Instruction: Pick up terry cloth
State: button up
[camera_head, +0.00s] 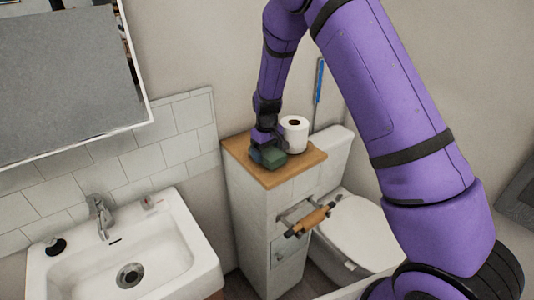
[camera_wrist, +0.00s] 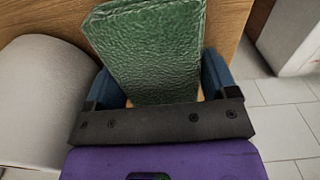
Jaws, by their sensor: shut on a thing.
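The terry cloth (camera_head: 270,157) is a small dark green folded block at the wooden top of the narrow cabinet. In the wrist view the cloth (camera_wrist: 152,52) shows a rough green surface between the two blue-grey fingers. My gripper (camera_head: 264,146) reaches down over the cabinet top and is shut on the cloth. In the wrist view my gripper (camera_wrist: 160,90) has a finger on each side of it. I cannot tell whether the cloth still touches the wood.
A white toilet roll (camera_head: 294,134) stands close beside the cloth on the wooden top (camera_head: 285,173). A toilet (camera_head: 358,230) is to the right. A sink (camera_head: 165,258) with a tap (camera_head: 101,217) is at left. A tiled wall rises behind the sink.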

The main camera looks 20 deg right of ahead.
aim_at(267, 150)
jog(key=shift+r, duration=0.65)
notch_tip(267, 150, up, 2)
jog(key=shift+r, duration=0.2)
jog(key=s+a+r, duration=0.1)
jog(key=s+a, duration=0.1)
jog(key=s, duration=1.4)
jog(key=shift+o, duration=0.3)
jog(key=shift+w+a+r, duration=0.1)
